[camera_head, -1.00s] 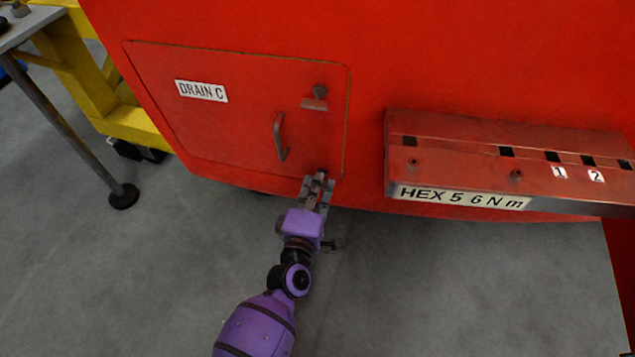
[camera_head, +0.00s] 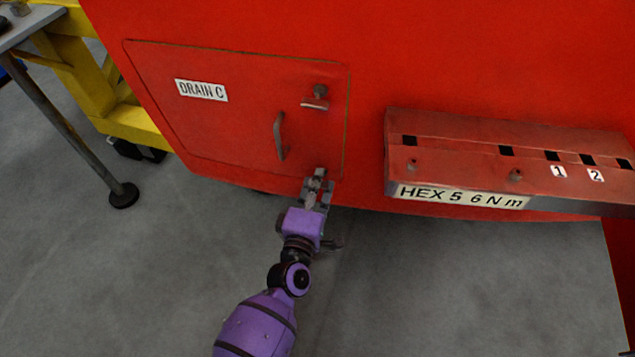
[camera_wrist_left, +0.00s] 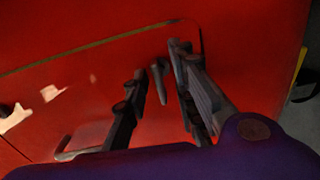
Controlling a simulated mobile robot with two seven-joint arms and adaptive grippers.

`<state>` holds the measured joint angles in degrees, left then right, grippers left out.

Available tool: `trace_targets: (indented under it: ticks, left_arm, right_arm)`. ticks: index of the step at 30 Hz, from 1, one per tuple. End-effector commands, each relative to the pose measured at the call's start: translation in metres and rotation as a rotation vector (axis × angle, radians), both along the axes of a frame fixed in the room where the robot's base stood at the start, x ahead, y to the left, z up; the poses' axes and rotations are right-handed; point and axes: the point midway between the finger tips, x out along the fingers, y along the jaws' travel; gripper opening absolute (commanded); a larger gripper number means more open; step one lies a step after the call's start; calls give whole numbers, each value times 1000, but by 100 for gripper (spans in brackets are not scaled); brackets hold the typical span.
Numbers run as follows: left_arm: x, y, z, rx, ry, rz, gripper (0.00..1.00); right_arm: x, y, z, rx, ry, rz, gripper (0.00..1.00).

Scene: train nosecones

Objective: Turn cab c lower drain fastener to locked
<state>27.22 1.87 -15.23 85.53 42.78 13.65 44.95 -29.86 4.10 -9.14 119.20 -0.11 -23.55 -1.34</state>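The lower drain fastener (camera_head: 320,172) sits near the bottom right corner of the red hatch marked DRAIN C (camera_head: 225,125). My left gripper (camera_head: 317,186) is right at it and partly hides it in the head view. In the left wrist view the fastener (camera_wrist_left: 160,82) is a dark grey tab between the fingers of my left gripper (camera_wrist_left: 158,85). The fingers are spread, with red panel showing on both sides of the tab. The upper fastener (camera_head: 317,98) has a grey tab lying roughly crosswise. My right gripper is not in view.
A grey bar handle (camera_head: 280,136) stands out from the hatch, left of my gripper. A red tool rack (camera_head: 450,165) labelled HEX 5 6 Nm projects to the right. A yellow frame (camera_head: 95,85) and a table leg (camera_head: 75,130) stand left. The floor below is clear.

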Motion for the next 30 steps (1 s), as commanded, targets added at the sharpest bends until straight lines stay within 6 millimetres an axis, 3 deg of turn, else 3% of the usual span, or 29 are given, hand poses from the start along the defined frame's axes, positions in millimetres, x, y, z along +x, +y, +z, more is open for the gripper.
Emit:
trace_targets:
  ticks: [5, 18, 24, 30]
  left_arm:
    - [-13, 4, -2, 0, 2, 0, 24]
    - [-98, 24, -1, 1, 2, 0, 24]
    - [-115, 28, 0, 0, 0, 0, 24]
    - [-117, 28, 0, 0, 0, 0, 24]
  right_arm:
    - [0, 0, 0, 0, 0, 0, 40]
    - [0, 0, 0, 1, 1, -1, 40]
    - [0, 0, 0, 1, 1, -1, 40]
    - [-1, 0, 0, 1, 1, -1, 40]
